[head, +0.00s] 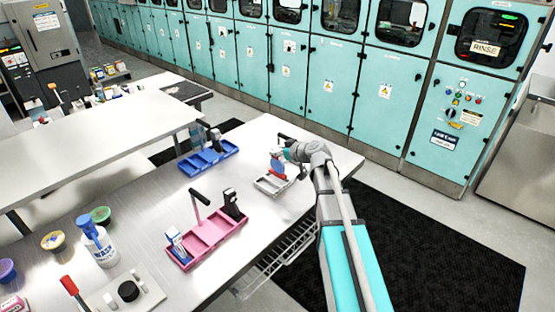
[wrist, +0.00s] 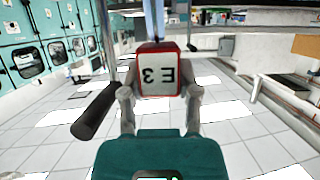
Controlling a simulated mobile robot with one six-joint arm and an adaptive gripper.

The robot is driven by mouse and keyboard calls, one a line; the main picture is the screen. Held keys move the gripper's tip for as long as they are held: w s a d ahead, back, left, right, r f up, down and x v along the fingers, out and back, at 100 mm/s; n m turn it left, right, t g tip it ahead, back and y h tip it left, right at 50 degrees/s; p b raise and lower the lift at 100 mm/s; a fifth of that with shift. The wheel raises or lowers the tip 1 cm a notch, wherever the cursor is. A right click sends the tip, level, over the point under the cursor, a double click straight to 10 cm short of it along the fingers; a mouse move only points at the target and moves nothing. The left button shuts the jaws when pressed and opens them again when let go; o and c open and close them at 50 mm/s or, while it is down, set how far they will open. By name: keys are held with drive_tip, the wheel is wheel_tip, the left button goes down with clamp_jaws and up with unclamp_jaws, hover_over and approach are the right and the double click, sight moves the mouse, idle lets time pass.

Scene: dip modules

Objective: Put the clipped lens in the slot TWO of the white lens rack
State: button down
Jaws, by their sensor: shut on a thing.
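The white lens rack (head: 262,187) stands near the right edge of the steel table, below my gripper. My gripper (head: 282,154) is over this rack and shut on the clipped lens (head: 278,168). The clip's red-edged white tag (wrist: 158,76) sits between the fingers in the wrist view and reads E3 upside down. In the head view a blue and red part hangs below the fingers, just above or within the rack. Whether it touches the rack is unclear. The slot numbers cannot be read.
A dark handle (wrist: 95,112) is close to the left finger in the wrist view. A blue rack (head: 209,158) stands behind left and a pink rack (head: 208,236) in front left, both holding items. Bare tabletop lies between the racks.

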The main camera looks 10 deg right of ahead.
sight(277, 158)
drive_tip(key=shift+w+f+b, duration=0.4)
drive_tip(key=shift+f+b, duration=0.1)
drive_tip(key=shift+f, duration=0.05)
drive_tip(key=shift+f+b, duration=1.45)
drive_tip(key=shift+f, duration=0.15)
drive_tip(key=shift+c, duration=1.7)
unclamp_jaws()
drive_tip(key=shift+r, duration=0.25)
drive_tip(key=p+v, duration=0.4)
drive_tip(key=v, duration=0.8)
drive_tip(key=shift+p, duration=0.35)
drive_tip(key=shift+f, duration=0.1)
